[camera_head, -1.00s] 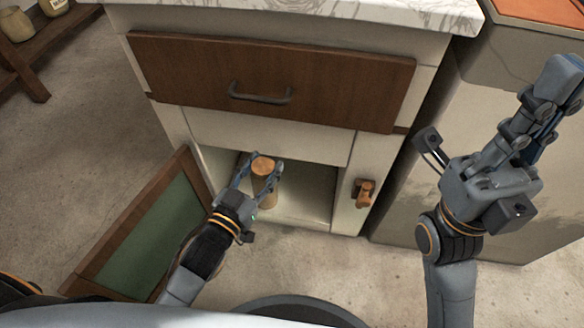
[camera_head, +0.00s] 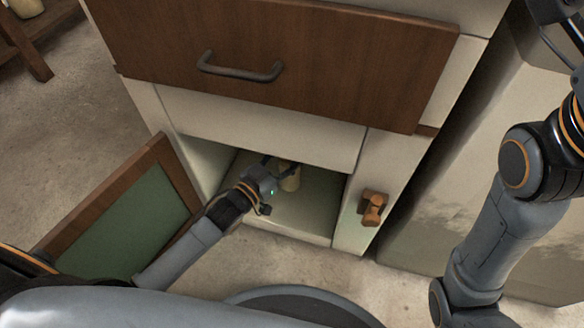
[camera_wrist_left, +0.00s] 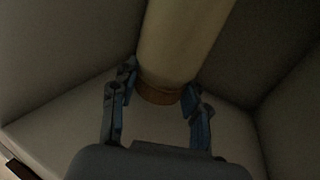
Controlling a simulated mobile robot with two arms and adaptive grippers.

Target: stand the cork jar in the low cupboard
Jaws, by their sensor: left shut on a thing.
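The pale cork jar (camera_head: 290,178) is inside the open low cupboard (camera_head: 312,205), partly hidden by my left gripper and the cupboard's upper front. It looks roughly upright; I cannot tell whether its base touches the cupboard floor. My left gripper (camera_head: 280,166) reaches in through the opening and is shut on the jar. In the left wrist view the jar's pale body (camera_wrist_left: 182,40) and its brown cork end (camera_wrist_left: 160,93) lie between the two fingers (camera_wrist_left: 160,84). My right gripper's fingers are out of view; only that arm shows at the right.
The green-panelled cupboard door (camera_head: 125,225) hangs open at the left, beside my left arm. A closed brown drawer (camera_head: 290,65) with a dark handle is above the opening. A wooden latch (camera_head: 372,207) is on the right post. Cupboard walls are close around the gripper.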

